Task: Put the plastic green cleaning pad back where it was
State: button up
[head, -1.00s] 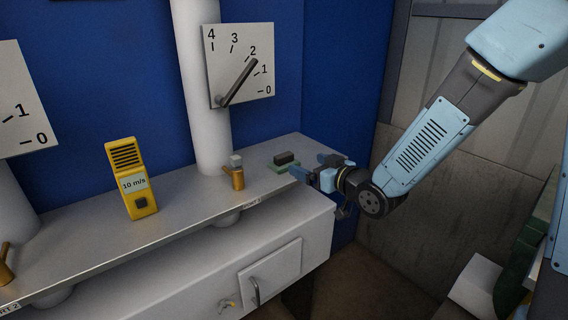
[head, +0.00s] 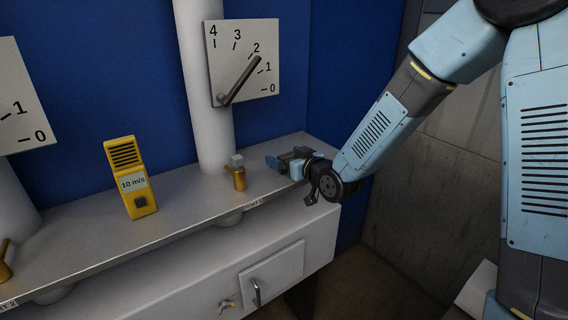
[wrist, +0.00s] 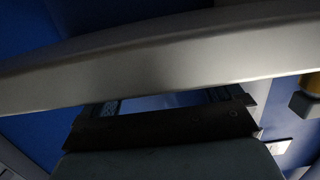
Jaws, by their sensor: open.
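My gripper (head: 281,160) is at the right end of the grey shelf, above or at its surface in the head view. Its blue fingers point left along the shelf. In the wrist view my gripper (wrist: 165,100) shows its two fingers apart, with no pad seen between them; the shelf edge crosses in front of them. The green cleaning pad cannot be made out now in either view. The spot where a green pad with a dark block on top showed earlier is covered by my gripper in the head view.
The grey shelf (head: 185,205) carries a yellow 10 m/s meter (head: 131,180) and a brass valve (head: 238,178) just left of my gripper. A white pipe (head: 205,120) with a dial plate (head: 243,62) rises behind. The shelf between meter and valve is clear.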

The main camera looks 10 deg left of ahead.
jog(key=shift+w+a+f, duration=0.15)
jog(key=shift+w+a, duration=0.25)
jog(key=shift+w, duration=0.1)
jog(key=shift+w+a, duration=0.15)
jog(key=shift+w, duration=0.35)
jog(key=shift+c, duration=1)
jog(key=shift+a, duration=0.1)
jog(key=c, duration=1)
jog(key=shift+o, duration=0.2)
